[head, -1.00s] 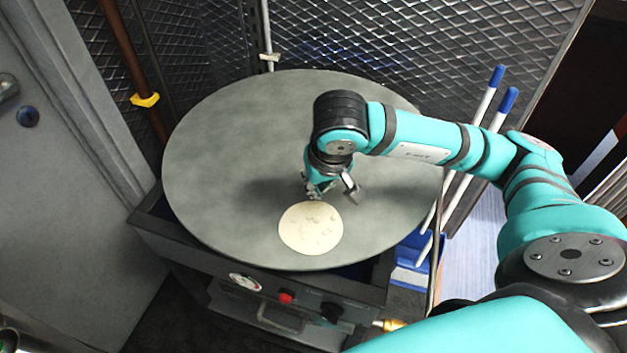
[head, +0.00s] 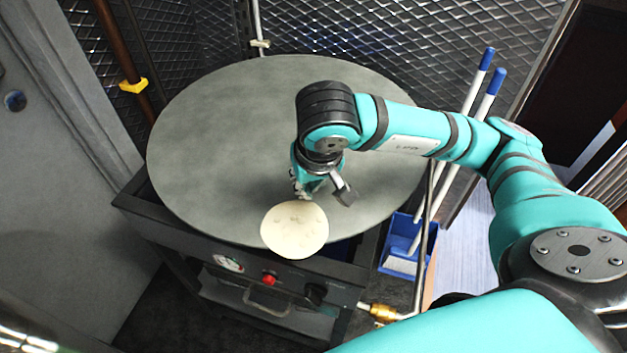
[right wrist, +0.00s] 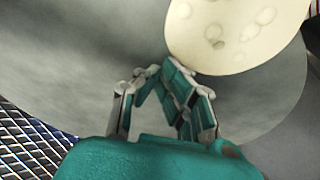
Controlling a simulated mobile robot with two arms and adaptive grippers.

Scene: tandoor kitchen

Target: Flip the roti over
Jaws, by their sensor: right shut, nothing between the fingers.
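The roti (head: 295,231) is a pale flat disc at the front of the round grey griddle (head: 215,140). Its front part sticks out past the griddle's front edge. In the right wrist view the roti (right wrist: 240,32) shows darker spots and blisters on its upper face. My right gripper (head: 322,192) is just behind the roti, low over the griddle. It is shut and empty, and its fingertips (right wrist: 160,71) are close to the roti's near edge in the wrist view; I cannot tell whether they touch it. My left gripper is not in view.
The griddle's stand has a gauge (head: 228,262) and a red knob (head: 268,280) below the roti. A blue bin (head: 405,250) and blue-tipped white rods (head: 478,85) stand at the right. Mesh walls close off the back. The griddle's left half is clear.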

